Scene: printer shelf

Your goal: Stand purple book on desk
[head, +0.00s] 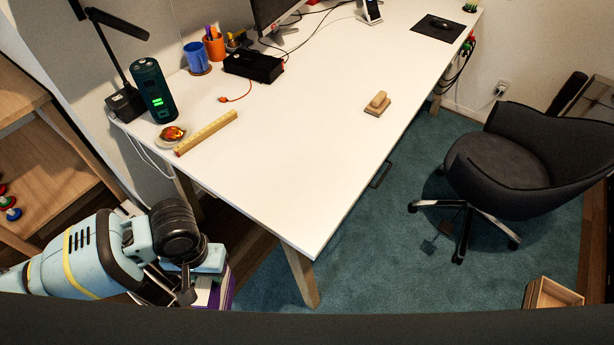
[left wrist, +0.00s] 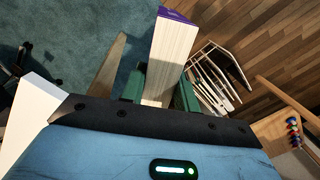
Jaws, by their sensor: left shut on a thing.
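The purple book (left wrist: 172,55) is between the green fingers of my left gripper (left wrist: 160,88) in the left wrist view, its cream page edges facing the camera and a purple cover edge at the far end. In the head view, a purple part of the book (head: 228,290) shows below my left arm, mostly hidden by it. My left gripper is shut on the book, off the near left side of the white desk (head: 290,160), in front of its edge. My right gripper is not in view.
A wooden ruler (head: 206,133), a small dish (head: 172,134), a dark green cylinder (head: 153,90) and a lamp (head: 125,104) occupy the desk's left end. A wooden block (head: 377,104) lies near the right edge. The near middle is clear. An office chair (head: 510,165) stands right.

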